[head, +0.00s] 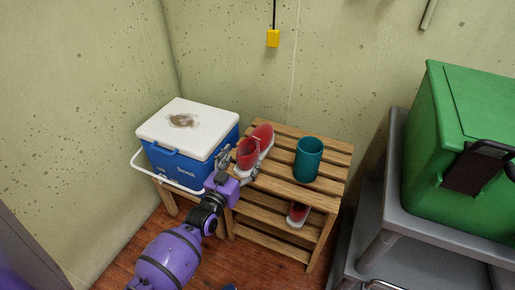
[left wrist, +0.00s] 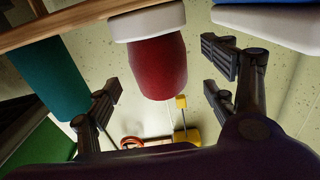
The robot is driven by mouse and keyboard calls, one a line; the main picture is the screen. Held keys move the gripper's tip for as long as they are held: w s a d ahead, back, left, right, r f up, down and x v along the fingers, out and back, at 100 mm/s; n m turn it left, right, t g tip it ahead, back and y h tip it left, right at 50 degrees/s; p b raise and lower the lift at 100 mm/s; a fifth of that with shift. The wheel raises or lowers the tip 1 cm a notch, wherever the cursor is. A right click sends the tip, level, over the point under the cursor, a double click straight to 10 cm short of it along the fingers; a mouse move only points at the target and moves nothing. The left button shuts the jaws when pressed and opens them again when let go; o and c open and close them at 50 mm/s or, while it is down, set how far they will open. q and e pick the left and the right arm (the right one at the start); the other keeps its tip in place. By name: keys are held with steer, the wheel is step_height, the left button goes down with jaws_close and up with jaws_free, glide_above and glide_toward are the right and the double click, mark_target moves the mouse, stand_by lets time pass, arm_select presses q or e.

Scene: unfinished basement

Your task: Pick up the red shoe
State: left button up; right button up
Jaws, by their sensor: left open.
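A red shoe (head: 247,154) with a white sole sits on the left part of the wooden slatted rack's top (head: 325,190). My left gripper (head: 238,166) is at the shoe's near side, its jaws open. In the left wrist view, which looks upside down, the red shoe (left wrist: 157,68) shows between the two spread fingers of the left gripper (left wrist: 160,82); I cannot tell whether either finger touches it. Another red shoe (head: 298,213) lies on the lower shelf, partly hidden by the top slats. My right gripper is not in view.
A teal cup (head: 308,160) stands on the rack right of the shoe. A blue cooler (head: 184,166) with a white lid stands close on the left. A grey cart (head: 425,231) with a green box (head: 460,115) is at the right. Walls close off the back.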

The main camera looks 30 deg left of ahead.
mark_target(247, 153)
arm_select(q)
steer(key=w, duration=0.3)
steer(key=shift+w+a+f+b, duration=0.15)
steer(key=shift+w+f+b, duration=0.2)
steer(key=shift+f+b, duration=0.05)
steer(key=shift+w, duration=0.2)
steer(key=shift+r, duration=0.1)
steer(key=c, duration=1.6)
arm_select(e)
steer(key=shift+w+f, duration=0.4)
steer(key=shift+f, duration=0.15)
arm_select(q)
steer(key=shift+r, duration=0.1)
